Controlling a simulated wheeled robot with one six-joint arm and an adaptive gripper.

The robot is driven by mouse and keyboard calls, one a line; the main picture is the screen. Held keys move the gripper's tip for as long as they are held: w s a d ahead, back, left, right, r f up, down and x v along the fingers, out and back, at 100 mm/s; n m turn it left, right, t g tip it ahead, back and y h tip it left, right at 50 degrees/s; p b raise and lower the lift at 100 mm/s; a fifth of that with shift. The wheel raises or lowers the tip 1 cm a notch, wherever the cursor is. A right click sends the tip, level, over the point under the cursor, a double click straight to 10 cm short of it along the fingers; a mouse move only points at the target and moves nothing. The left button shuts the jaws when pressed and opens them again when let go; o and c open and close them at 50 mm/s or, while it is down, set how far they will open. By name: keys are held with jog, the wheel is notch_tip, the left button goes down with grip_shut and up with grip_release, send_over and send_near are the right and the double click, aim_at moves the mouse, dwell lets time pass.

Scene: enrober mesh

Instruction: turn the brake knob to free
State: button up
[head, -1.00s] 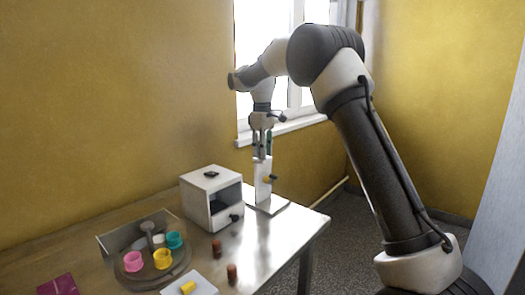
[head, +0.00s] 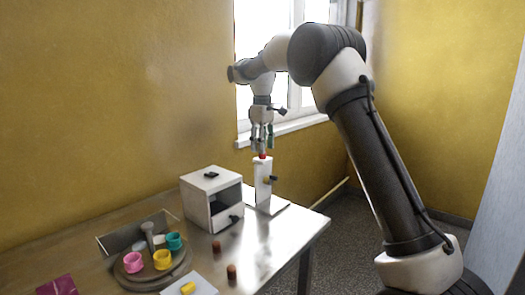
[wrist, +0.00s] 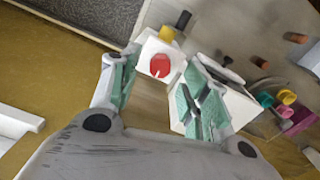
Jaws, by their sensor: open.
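A white upright post (head: 263,185) stands on a flat plate near the table's far right part. A round red knob (head: 262,156) sits on top of it, and I take this as the brake knob. In the wrist view the red knob (wrist: 160,66) faces me, with a short pale mark toward its lower edge. A yellow and black side piece (head: 270,179) sticks out from the post. My gripper (head: 262,147) points down just above the red knob, open and empty. In the wrist view its fingers (wrist: 164,57) stand apart, one on each side of the knob.
A white box (head: 199,205) with a dark opening stands left of the post. Two brown pegs (head: 216,246) stand in front. A round tray (head: 140,280) with pink, yellow and teal cups is at front left. The right of the metal table (head: 285,237) is clear.

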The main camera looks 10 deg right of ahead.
notch_tip(320, 180, up, 10)
jog(key=shift+f, duration=0.2)
jog(key=shift+a, duration=0.1)
notch_tip(320, 180, down, 6)
jog(key=shift+m, duration=1.2)
jog(key=s+d+f+m+t, duration=0.1)
jog(key=s+d, duration=0.4)
jog(key=s, duration=0.9)
jog(key=s+d+f+m+t, duration=0.1)
jog(key=s+d+m, duration=0.2)
jog(key=s, duration=1.2)
jog(key=s+d+f+m+t, duration=0.1)
jog(key=s+d, duration=0.6)
jog(key=s, duration=0.8)
jog(key=shift+f+m+t, duration=0.15)
jog(key=shift+m+t, duration=0.45)
jog(key=shift+m, duration=0.3)
